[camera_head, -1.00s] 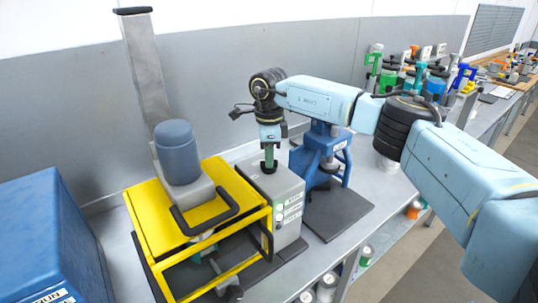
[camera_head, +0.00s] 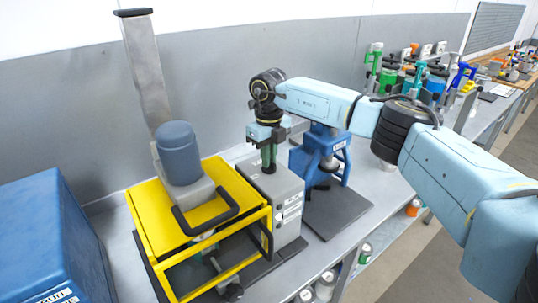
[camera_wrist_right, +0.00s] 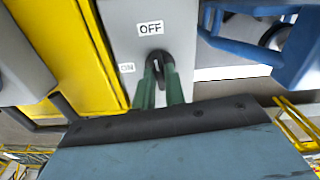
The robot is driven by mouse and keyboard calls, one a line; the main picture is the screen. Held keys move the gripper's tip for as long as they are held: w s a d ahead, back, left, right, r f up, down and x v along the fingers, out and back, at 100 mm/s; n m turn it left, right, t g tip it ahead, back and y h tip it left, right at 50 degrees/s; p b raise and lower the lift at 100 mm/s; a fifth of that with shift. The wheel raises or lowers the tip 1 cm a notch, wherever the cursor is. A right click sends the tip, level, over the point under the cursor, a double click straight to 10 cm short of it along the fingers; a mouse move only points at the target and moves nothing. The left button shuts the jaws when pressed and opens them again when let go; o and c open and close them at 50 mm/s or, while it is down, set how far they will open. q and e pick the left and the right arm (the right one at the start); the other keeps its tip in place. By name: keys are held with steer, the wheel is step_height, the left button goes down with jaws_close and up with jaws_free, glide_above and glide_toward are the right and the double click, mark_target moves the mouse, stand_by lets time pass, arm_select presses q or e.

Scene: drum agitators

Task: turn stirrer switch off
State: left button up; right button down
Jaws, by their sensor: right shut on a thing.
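The stirrer switch (camera_wrist_right: 157,62) is a small black knob on top of a grey control box (camera_head: 284,196), beside the yellow-framed stirrer (camera_head: 178,215). In the right wrist view an OFF label (camera_wrist_right: 150,28) is above the knob and an ON label (camera_wrist_right: 127,68) is at its left. My right gripper (camera_head: 268,170) points down at the box top, and its green fingers (camera_wrist_right: 158,82) are shut on the knob. In the wrist view the knob shows between the fingertips; the head view hides it behind them. My left gripper is not in view.
A blue stirrer stand (camera_head: 328,180) is close on the right of the control box. A large blue box (camera_head: 50,240) is at the left. A grey wall runs behind the bench. Several colourful devices stand farther along the bench.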

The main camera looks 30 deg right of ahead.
steer(key=shift+m, duration=0.6)
steer(key=c, duration=1.5)
jaws_free()
steer(key=shift+o, duration=0.2)
steer(key=shift+r, duration=0.1)
step_height(320, 180, up, 13)
steer(key=b, duration=0.2)
